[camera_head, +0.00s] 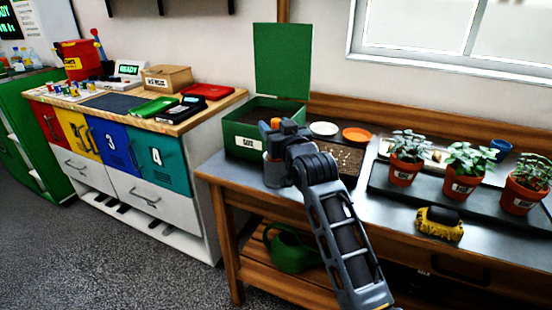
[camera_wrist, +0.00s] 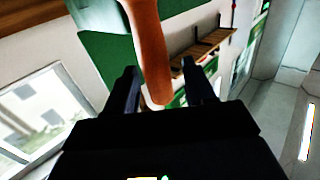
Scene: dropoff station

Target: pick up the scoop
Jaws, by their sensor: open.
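An orange-brown, rounded handle (camera_wrist: 152,50), which looks like the scoop's, shows in the wrist view. It lies between the two dark fingers of my gripper (camera_wrist: 163,82), with a gap on each side. My gripper is open around it, not closed on it. In the head view a small orange piece (camera_head: 275,122) shows at the end of my arm, in front of the green box (camera_head: 240,133). The rest of the scoop is hidden, and I cannot tell whether it stands in the box's soil.
The green box has a raised lid (camera_head: 283,60) behind it. A white dish (camera_head: 323,129) and an orange dish (camera_head: 357,134) lie to the right. Several potted plants stand on a dark tray (camera_head: 380,187).

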